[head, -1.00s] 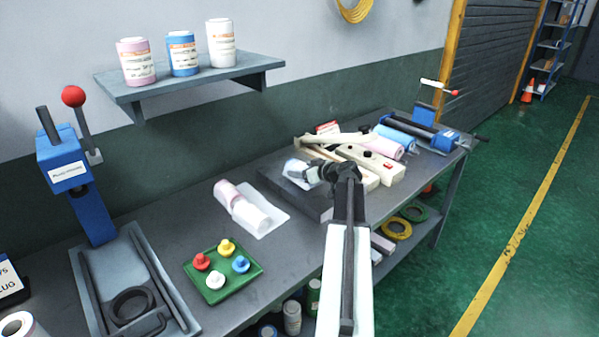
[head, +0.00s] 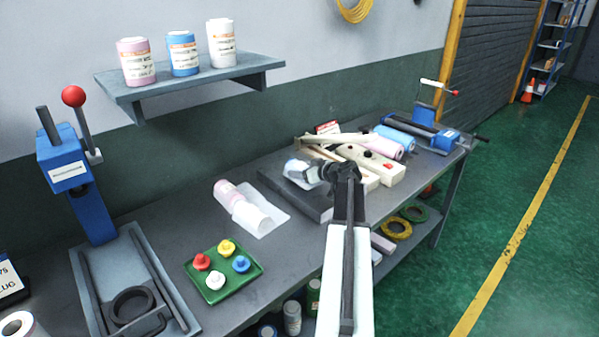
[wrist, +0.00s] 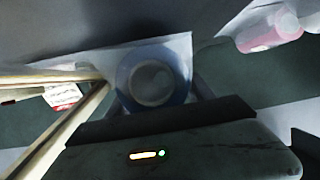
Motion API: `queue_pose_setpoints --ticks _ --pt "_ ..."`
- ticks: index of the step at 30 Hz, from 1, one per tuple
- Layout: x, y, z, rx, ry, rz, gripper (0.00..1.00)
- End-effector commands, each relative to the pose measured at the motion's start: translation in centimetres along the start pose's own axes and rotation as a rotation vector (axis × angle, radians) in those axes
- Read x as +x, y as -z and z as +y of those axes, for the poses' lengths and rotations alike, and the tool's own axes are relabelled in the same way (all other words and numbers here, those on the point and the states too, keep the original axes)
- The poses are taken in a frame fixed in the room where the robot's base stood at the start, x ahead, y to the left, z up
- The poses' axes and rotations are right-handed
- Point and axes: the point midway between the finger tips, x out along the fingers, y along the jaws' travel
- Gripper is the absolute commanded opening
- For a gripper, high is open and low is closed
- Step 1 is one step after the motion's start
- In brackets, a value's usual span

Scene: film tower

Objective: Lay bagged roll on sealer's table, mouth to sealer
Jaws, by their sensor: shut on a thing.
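My gripper (head: 322,172) is shut on a bagged roll (head: 300,172), over the sealer's dark grey table (head: 285,191). In the wrist view the bagged roll (wrist: 153,82) shows its round bluish end and core, with its pale bag spreading left toward the sealer (wrist: 62,78). The sealer (head: 372,165) is cream-coloured, with a raised arm and a red button, just right of my gripper in the head view. Whether the roll touches the table is hidden. The fingertips are hard to see.
A pink bagged roll (head: 243,208) lies on the bench left of the sealer's table. A green tray (head: 222,287) with coloured knobs is nearer. Pink and blue rolls (head: 393,139) lie behind the sealer. A blue-ended device (head: 440,138) stands at the bench's far end.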

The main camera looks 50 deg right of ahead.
Motion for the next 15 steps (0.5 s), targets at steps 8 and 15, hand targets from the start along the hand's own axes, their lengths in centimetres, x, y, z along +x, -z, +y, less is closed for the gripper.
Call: queue_pose_setpoints --ticks 8,15 --pt "0.01 -0.03 0.00 0.001 0.000 0.000 0.86" --pt "0.01 -0.02 0.00 0.000 0.000 0.000 0.86"
